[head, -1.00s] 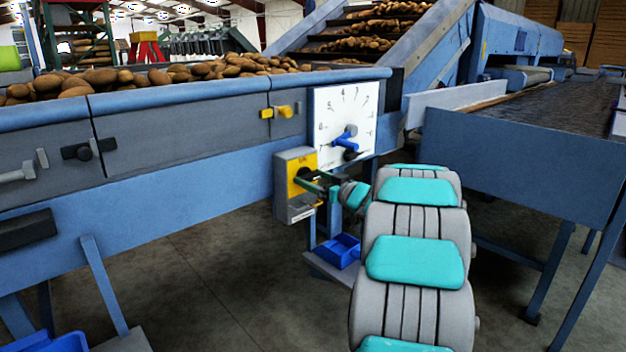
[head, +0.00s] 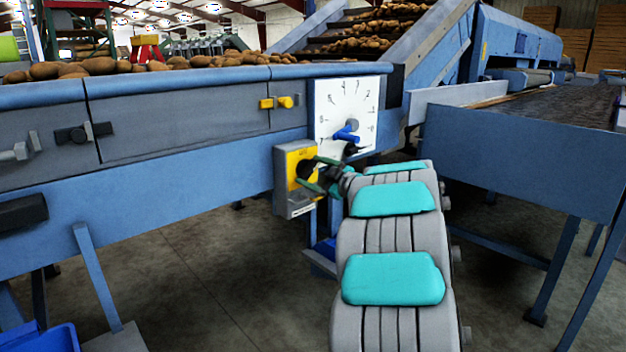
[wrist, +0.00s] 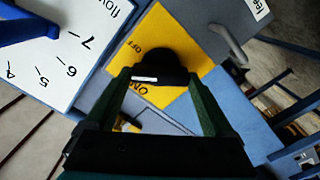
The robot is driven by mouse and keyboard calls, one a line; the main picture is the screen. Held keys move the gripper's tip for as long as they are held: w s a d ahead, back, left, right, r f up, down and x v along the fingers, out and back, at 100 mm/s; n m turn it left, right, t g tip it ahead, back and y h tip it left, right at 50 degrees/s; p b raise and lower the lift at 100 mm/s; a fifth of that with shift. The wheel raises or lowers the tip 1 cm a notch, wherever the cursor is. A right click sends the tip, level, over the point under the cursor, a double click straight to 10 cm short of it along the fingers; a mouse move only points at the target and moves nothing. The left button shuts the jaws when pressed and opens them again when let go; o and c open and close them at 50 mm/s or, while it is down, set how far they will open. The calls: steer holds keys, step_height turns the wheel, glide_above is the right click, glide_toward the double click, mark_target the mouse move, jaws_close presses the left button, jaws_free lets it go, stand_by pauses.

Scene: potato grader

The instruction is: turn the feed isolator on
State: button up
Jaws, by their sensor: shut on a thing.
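The feed isolator is a grey box (head: 293,205) with a yellow plate (head: 296,158) and a black rotary knob (head: 305,170), mounted on the blue frame below the dial. In the wrist view the yellow plate (wrist: 165,50) reads OFF at its upper left and ON lower down. The black knob (wrist: 155,68) carries a white mark, nearer the ON word. My gripper (head: 315,176) is at the isolator, its green fingers either side of the knob. In the wrist view my gripper (wrist: 157,78) is shut on the knob, which partly hides between the fingertips.
A white flow dial (head: 345,105) with a blue pointer (head: 346,133) is just above and right of the isolator. A yellow latch (head: 284,102) is up on the grey panel. A grey curved handle (wrist: 230,45) sits beside the yellow plate. Potatoes lie on the conveyor above.

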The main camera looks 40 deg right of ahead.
steer(key=n+b, duration=0.6)
steer(key=n, duration=0.1)
steer(key=shift+a+f, duration=0.1)
steer(key=shift+f, duration=0.25)
steer(key=shift+r+n+b, duration=0.1)
steer(key=shift+n+b, duration=1.1)
steer(key=shift+n, duration=0.5)
steer(key=o, duration=1.1)
steer(key=shift+s+r, duration=0.1)
steer(key=shift+s, duration=0.05)
steer(key=s, duration=0.7)
steer(key=shift+s+d, duration=0.3)
